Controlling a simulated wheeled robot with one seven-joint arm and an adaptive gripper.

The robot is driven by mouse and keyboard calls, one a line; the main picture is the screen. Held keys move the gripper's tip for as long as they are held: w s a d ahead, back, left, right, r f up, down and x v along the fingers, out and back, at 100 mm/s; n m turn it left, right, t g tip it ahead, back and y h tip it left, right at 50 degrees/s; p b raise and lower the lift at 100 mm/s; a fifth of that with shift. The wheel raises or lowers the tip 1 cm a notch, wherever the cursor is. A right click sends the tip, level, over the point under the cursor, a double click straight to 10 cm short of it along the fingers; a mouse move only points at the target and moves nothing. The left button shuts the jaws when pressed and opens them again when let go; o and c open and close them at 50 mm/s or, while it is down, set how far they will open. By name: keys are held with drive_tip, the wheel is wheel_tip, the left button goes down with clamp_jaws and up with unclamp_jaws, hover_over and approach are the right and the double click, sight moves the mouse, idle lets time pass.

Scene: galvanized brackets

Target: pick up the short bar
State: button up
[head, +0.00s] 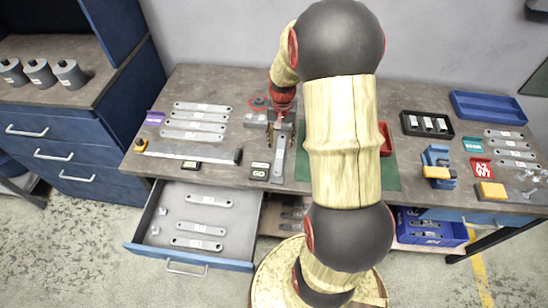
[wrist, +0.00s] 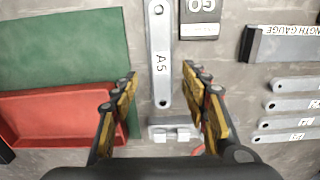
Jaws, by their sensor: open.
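A grey metal bar labelled A5 (wrist: 160,60) lies flat on the bench, with a round hole at each end. It also shows in the head view (head: 279,160), left of the green mat. My gripper (wrist: 158,76) is open, with one finger on each side of this bar and a gap on both sides. In the head view my gripper (head: 282,118) hangs over the far end of the bar. Several other labelled bars (head: 195,126) lie in a row on the left of the bench. I cannot tell from labels which bar is called short.
A block marked GO (wrist: 199,30) and the length gauge (wrist: 285,44) lie beside the A5 bar. The open drawer (head: 160,255) holds several bars. A blue bin (head: 490,107) stands far right.

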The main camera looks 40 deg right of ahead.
sight(280, 154)
wheel_tip(280, 154, down, 7)
drive_tip(key=shift+w+a+f+b, duration=0.1)
drive_tip(key=shift+f+b, duration=0.05)
drive_tip(key=shift+b, duration=0.8)
drive_tip(key=shift+c, duration=0.2)
drive_tip(key=c, duration=1.1)
clamp_jaws()
